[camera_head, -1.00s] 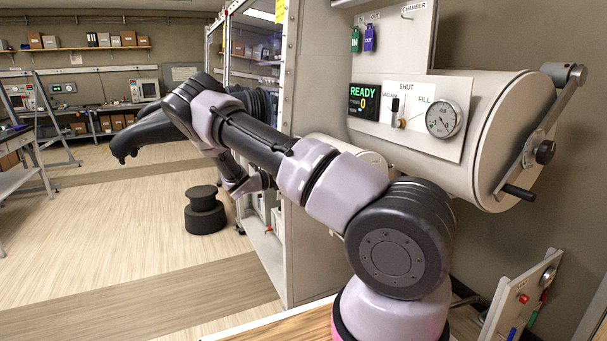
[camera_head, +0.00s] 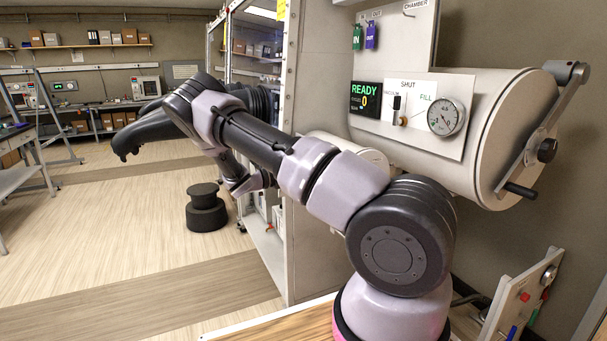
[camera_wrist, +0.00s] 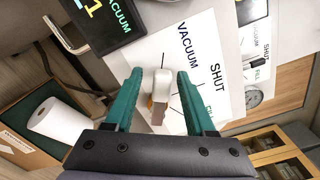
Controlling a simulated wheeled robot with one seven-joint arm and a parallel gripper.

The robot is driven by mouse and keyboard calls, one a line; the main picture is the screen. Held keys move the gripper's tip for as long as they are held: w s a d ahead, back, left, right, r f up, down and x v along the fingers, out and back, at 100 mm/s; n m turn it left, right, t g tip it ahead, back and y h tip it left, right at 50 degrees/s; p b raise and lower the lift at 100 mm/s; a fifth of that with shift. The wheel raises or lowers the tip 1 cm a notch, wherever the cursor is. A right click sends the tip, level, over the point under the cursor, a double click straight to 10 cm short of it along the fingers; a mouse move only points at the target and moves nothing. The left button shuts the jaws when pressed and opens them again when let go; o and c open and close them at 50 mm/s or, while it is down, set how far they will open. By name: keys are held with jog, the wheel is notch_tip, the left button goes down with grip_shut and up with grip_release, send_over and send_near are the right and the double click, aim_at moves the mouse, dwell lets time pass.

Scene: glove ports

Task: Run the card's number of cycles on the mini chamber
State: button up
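In the wrist view, a control panel (camera_wrist: 170,50) carries the labels VACUUM, SHUT and a partly hidden FILL. Its dark display (camera_wrist: 108,25) reads VACUUM with a figure that looks like 1. My gripper (camera_wrist: 157,78) has teal fingers on both sides of a pale valve handle (camera_wrist: 160,86), with gaps visible on each side. It is open around the handle. In the head view, my gripper is hidden behind the cabinet and arm. The larger chamber (camera_head: 475,125) there has a display (camera_head: 371,98) reading READY 0 and a round gauge (camera_head: 445,117).
Green IN and purple OUT tags (camera_head: 371,36) hang above the larger chamber, beside an empty hook labelled CHAMBER. A crank handle (camera_head: 520,190) sticks out at its right end. A white roll (camera_wrist: 58,128) lies left in the wrist view. Open floor (camera_head: 120,235) spreads at the left.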

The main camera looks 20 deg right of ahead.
jog(key=shift+a, duration=0.1)
jog(key=a, duration=1)
jog(key=shift+s+a, duration=0.15)
jog(key=shift+a, duration=0.15)
dwell(1.1)
